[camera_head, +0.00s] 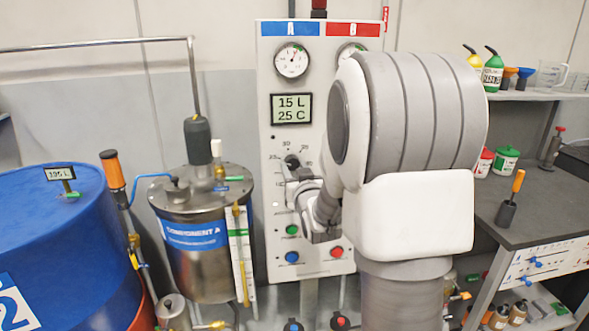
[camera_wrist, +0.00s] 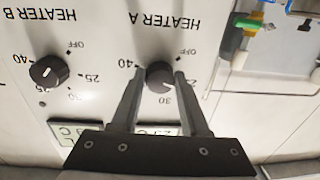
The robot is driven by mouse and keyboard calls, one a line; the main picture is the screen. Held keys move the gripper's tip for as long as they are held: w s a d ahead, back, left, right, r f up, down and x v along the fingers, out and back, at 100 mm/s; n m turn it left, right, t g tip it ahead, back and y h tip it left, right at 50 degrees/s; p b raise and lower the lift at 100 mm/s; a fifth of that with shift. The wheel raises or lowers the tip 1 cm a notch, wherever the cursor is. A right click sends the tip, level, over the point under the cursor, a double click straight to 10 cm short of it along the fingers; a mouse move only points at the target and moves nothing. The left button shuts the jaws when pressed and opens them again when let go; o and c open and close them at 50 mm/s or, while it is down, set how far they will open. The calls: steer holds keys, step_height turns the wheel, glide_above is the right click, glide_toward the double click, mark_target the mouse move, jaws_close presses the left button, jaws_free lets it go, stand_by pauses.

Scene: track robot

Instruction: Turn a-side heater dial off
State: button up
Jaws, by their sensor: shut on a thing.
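The heater A dial (camera_wrist: 160,76) is a round black knob on the white panel, with OFF, 25, 30 and 40 printed around it. The wrist view shows it upside down. My gripper (camera_wrist: 159,73) has one finger on each side of the dial and is shut on it. I cannot clearly tell which mark the dial points to.
The heater B dial (camera_wrist: 47,71) sits beside heater A. Green (camera_head: 292,230), blue (camera_head: 292,257) and red (camera_head: 336,252) buttons are below. A steel component A tank (camera_head: 205,265) and blue drum (camera_head: 60,240) stand left; a workbench (camera_head: 550,200) stands right.

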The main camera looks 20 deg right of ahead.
jaws_close()
steer(key=shift+f+n+b, duration=0.1)
steer(key=shift+n+b, duration=0.2)
steer(key=shift+b, duration=0.2)
steer(key=n+b, duration=0.3)
steer(key=b, duration=0.2)
steer(key=shift+f, duration=0.15)
steer(key=n+b, duration=0.4)
steer(key=b, duration=0.1)
steer(key=shift+n, duration=0.3)
steer(key=n+b, duration=0.1)
steer(key=b, duration=0.1)
steer(key=n+b, duration=0.2)
steer(key=shift+d+r+g, duration=0.1)
steer(key=shift+r+g, duration=0.3)
steer(key=shift+r+n+b, duration=0.1)
steer(key=shift+n+b, duration=0.2)
steer(key=shift+n, duration=0.1)
